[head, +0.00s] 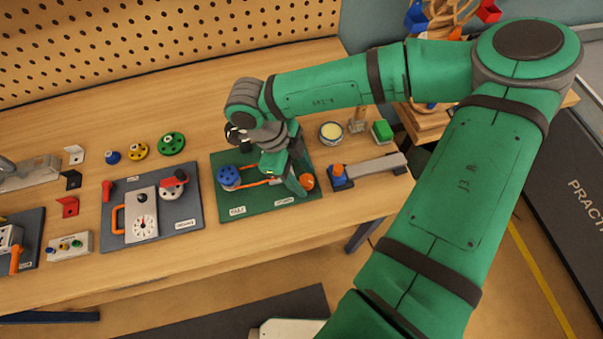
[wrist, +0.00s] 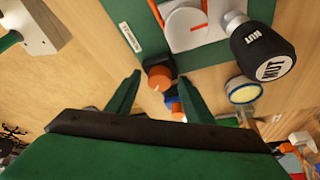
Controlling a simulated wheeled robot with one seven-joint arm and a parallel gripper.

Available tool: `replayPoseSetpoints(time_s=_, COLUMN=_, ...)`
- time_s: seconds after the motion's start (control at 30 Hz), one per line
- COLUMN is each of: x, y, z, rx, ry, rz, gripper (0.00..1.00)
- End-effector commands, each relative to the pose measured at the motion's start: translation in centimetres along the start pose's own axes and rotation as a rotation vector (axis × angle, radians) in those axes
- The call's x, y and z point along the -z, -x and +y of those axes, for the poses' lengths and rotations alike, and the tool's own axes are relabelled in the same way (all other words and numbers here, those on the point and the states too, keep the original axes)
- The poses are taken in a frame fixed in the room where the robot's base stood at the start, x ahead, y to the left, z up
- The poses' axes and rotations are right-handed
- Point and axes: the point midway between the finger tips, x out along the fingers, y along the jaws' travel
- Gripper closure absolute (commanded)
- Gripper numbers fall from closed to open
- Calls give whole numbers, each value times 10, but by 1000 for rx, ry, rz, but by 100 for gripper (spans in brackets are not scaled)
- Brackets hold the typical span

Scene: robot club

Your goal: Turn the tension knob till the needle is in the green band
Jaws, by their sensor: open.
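The orange tension knob (head: 308,182) is at the right end of the green board (head: 232,161). In the wrist view the knob (wrist: 159,78) has a pale mark and sits by a dark block. My gripper (head: 298,188) is open and points down at this end of the board. In the wrist view its two green fingers (wrist: 159,84) stand apart on either side of the knob, with gaps showing. I cannot make out a green band. My gripper hides part of the board in the head view.
A blue wheel (head: 228,177) with an orange belt is on the board's left. A black cylinder marked NUT (wrist: 265,55) shows near the dial in the wrist view. A grey board (head: 180,216) lies to the left. A blue-orange part on a base (head: 338,175) is close on the right.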

Motion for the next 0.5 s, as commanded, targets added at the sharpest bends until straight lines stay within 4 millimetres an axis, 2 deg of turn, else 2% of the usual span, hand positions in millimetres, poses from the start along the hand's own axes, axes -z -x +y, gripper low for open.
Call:
replayPoseSetpoints(time_s=0.2, x=0, y=0, z=0, rx=0, ry=0, rz=0, gripper=52)
replayPoseSetpoints(time_s=0.23, x=0, y=0, z=0, rx=0, ry=0, rz=0, gripper=57)
replayPoseSetpoints(time_s=0.3, x=0, y=0, z=0, rx=0, ry=0, rz=0, gripper=74)
replayPoseSetpoints(time_s=0.4, x=0, y=0, z=0, rx=-1, ry=0, rz=0, gripper=94)
replayPoseSetpoints(time_s=0.5, x=0, y=0, z=0, rx=-1, ry=-2, rz=-1, gripper=94)
